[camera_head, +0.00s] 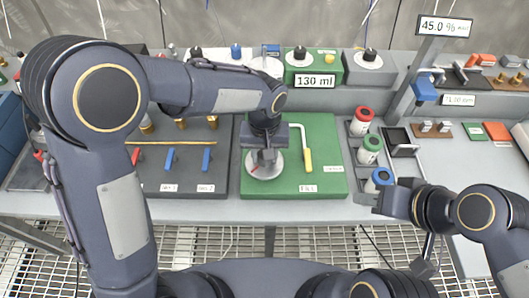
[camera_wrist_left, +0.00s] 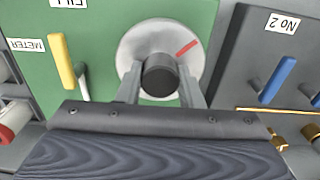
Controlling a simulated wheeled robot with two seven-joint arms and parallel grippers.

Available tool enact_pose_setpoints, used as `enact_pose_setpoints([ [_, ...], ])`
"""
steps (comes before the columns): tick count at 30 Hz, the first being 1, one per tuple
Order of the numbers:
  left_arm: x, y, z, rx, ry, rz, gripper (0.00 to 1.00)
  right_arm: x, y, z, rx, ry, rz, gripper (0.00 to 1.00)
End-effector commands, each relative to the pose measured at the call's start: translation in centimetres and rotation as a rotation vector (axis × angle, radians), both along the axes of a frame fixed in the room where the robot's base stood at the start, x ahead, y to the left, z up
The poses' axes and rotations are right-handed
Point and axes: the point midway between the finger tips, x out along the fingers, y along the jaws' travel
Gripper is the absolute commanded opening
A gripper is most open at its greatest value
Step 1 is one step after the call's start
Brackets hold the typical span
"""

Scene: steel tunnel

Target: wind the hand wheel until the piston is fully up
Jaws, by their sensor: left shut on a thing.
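The hand wheel (camera_head: 264,170) is a round silver disc with a red mark, lying on the green panel (camera_head: 325,150). It also shows in the left wrist view (camera_wrist_left: 200,48), with the red stripe toward the upper right and a dark round knob (camera_wrist_left: 160,74) at its middle. My left gripper (camera_head: 266,158) is over the wheel from above, its two fingers shut on the knob, one on each side. The gripper hides part of the wheel in the head view. My right gripper (camera_head: 384,192) is open and empty, near the bench's front edge. I cannot make out a piston.
A yellow-handled lever (camera_head: 307,158) stands right of the wheel. A display (camera_head: 315,82) behind reads 130 ml. Bottles with red, green and blue caps (camera_head: 369,150) stand in a rack to the right. A grey panel with blue levers (camera_head: 188,160) lies left.

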Motion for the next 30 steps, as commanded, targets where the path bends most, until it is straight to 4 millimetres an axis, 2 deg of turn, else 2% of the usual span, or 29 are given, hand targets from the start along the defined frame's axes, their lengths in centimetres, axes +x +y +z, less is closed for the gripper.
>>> enact_pose_setpoints([
  [30, 0.00, 0.01, 0.04, -0.001, 0.001, -0.965, 0.11, 0.00, 0.00, 0.17, 0.000, 0.000, 0.000, 0.36],
])
